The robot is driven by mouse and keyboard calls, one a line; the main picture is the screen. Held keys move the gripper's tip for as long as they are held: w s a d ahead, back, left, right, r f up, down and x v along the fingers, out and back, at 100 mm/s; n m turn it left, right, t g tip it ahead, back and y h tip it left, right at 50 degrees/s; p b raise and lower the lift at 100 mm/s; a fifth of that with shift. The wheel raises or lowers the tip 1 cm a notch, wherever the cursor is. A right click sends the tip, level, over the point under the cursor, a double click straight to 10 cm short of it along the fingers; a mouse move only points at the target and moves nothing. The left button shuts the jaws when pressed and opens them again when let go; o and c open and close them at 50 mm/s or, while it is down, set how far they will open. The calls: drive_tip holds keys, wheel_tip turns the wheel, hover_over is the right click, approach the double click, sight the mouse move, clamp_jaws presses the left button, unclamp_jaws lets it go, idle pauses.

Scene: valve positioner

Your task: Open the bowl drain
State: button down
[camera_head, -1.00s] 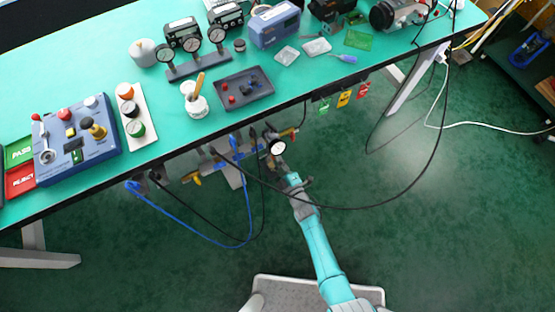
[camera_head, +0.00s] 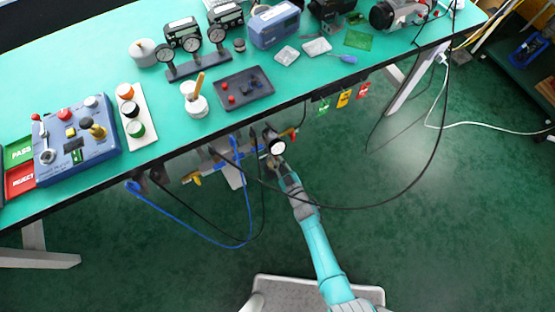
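A pipe assembly hangs below the front edge of the bench, with a round gauge (camera_head: 277,147) at its right part. A yellow handle (camera_head: 192,177) sits at the left end of the assembly, and a small red handle (camera_head: 287,133) at the right end. I cannot tell which part is the bowl drain; it may be hidden under the gauge. My gripper (camera_head: 279,165) is just below the gauge, at the end of my teal arm. Its fingers are too small and partly covered to show whether they are open or touch anything.
The bench top (camera_head: 330,85) overhangs the assembly. A blue hose (camera_head: 190,222) loops below it, and a black cable (camera_head: 385,195) crosses near my arm. Tags (camera_head: 344,98) hang under the edge at right. The green floor (camera_head: 430,240) is clear at right.

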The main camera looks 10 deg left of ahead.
drive_tip(key=shift+f+m, duration=0.1)
drive_tip(key=shift+m, duration=1)
drive_tip(key=c, duration=1.5)
unclamp_jaws()
drive_tip(key=shift+s, duration=0.1)
drive_tip(key=v, duration=1.2)
